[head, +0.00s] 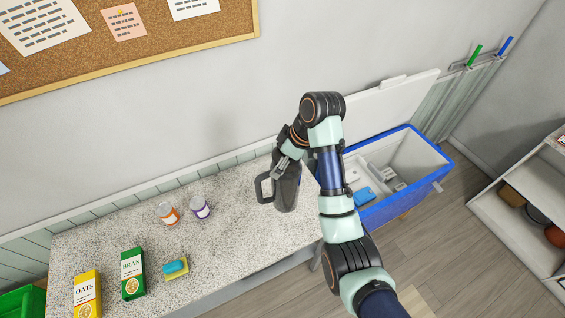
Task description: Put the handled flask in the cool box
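The handled flask (286,192) is dark grey with a black loop handle on its left side. It looks upright, at or just above the right end of the speckled counter; I cannot tell whether it touches the surface. My gripper (283,170) is at the flask's upper part, with its fingers around or against it. The grip looks closed on the flask, though the far finger is hidden. The cool box (408,202) is blue with a pale interior and stands open to the right, behind my arm. Its white lid (391,104) is raised against the wall. Blue and whitish items lie inside.
The counter (235,255) holds an orange-labelled tin (168,213), a purple-labelled tin (201,208), a sponge (176,267), a green Bran box (132,273) and a yellow Oats box (87,294). A white shelf (515,235) stands at the far right.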

